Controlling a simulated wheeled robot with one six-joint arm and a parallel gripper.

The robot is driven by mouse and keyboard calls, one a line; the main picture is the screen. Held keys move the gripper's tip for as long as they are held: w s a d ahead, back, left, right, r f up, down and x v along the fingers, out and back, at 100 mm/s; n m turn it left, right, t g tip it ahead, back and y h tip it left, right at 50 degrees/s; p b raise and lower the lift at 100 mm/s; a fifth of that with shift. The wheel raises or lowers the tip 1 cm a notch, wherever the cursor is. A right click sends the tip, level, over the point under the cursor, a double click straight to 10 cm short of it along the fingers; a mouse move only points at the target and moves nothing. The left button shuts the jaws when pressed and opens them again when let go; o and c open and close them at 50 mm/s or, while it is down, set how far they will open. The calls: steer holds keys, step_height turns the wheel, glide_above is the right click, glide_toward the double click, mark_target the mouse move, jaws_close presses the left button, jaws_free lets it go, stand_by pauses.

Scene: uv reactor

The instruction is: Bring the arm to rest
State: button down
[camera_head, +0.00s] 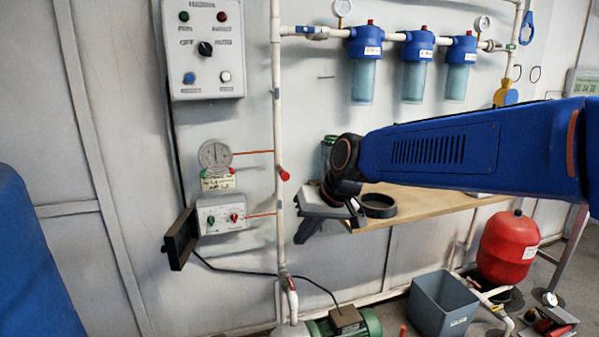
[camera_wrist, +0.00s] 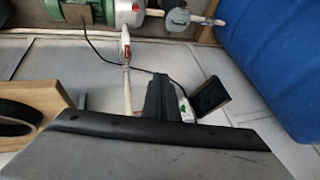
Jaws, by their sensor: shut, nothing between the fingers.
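My blue arm reaches in from the right in the head view, over the wooden tabletop (camera_head: 430,203). My gripper (camera_head: 304,234) hangs at its end, by the tabletop's left corner and just right of the white vertical pipe (camera_head: 279,130). Its dark fingers point down and to the left, and they look shut with nothing held. In the wrist view, my gripper (camera_wrist: 160,85) shows as a dark shape beyond the wide grey body at the bottom. The gap between its fingers cannot be made out there.
A black ring (camera_head: 379,206) lies on the tabletop. A gauge panel (camera_head: 221,214) and an open dark box (camera_head: 180,239) are on the wall left of the pipe. Below stand a green motor (camera_head: 362,326), a grey bin (camera_head: 444,302) and a red tank (camera_head: 508,247).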

steer(key=s+d+f+m+h, duration=0.2)
steer(key=s+d+f, duration=0.2)
steer(key=s+d, duration=0.8)
steer(key=s+d+f+m+t+h, duration=0.1)
steer(key=s+d+f, duration=0.4)
steer(key=s+d, duration=0.7)
steer(key=d+h, duration=0.1)
steer(key=d, duration=0.3)
steer(key=shift+m+h, duration=0.4)
